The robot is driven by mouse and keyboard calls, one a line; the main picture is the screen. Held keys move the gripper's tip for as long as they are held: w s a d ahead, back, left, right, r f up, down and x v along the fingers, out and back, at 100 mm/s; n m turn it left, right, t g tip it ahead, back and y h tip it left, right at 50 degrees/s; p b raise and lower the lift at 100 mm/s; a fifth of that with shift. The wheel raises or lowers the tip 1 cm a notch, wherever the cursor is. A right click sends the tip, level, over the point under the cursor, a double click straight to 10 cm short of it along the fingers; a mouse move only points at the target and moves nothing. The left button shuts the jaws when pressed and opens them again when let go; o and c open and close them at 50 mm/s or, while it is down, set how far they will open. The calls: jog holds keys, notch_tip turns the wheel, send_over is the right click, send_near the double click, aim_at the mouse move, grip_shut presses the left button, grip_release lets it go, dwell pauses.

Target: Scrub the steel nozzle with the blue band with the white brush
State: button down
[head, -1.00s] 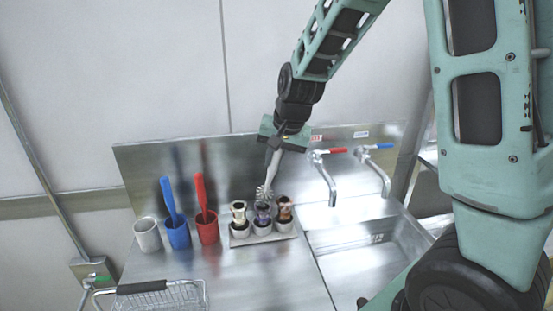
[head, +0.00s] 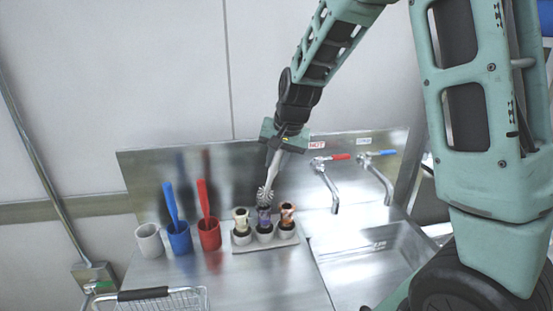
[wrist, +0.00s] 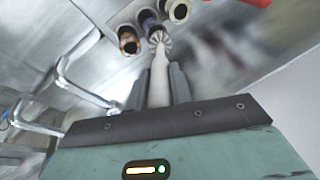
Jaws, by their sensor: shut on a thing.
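My gripper (head: 277,150) is shut on the white brush (head: 270,178), which points down with its round bristle head at the bottom. The steel nozzle with the blue band (head: 264,215) is the middle one of three in a rack; its band looks bluish purple. The bristle head is just above or behind this nozzle's top; I cannot tell whether they touch. In the wrist view the brush (wrist: 159,75) reaches from between the fingers towards the middle nozzle (wrist: 147,20), its head partly covering that area.
A nozzle with a cream band (head: 240,217) and one with an orange band (head: 287,214) stand on either side. An empty white cup (head: 149,241), a blue cup (head: 180,241) and a red cup (head: 209,236) stand left, the coloured ones holding brushes. Taps (head: 328,185) and a sink (head: 375,260) are right.

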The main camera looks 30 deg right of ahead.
jog(key=shift+s+a+f, duration=0.1)
jog(key=shift+s+a, duration=0.25)
jog(key=shift+s, duration=0.4)
jog(key=shift+s+a, duration=0.3)
jog(key=shift+s, duration=0.4)
jog(key=shift+w+d, duration=0.4)
jog(key=shift+w, duration=0.45)
jog(key=shift+w+d, duration=0.35)
jog(key=shift+w, duration=0.45)
jog(key=shift+s, duration=0.1)
jog(key=shift+s+a, duration=0.4)
jog(key=shift+s, duration=0.4)
jog(key=shift+s+a, duration=0.35)
jog(key=shift+s, duration=0.4)
jog(key=shift+w+d, duration=0.35)
jog(key=shift+w, duration=0.5)
jog(key=shift+w+d, duration=0.35)
jog(key=shift+w, duration=0.45)
jog(key=shift+s, duration=0.1)
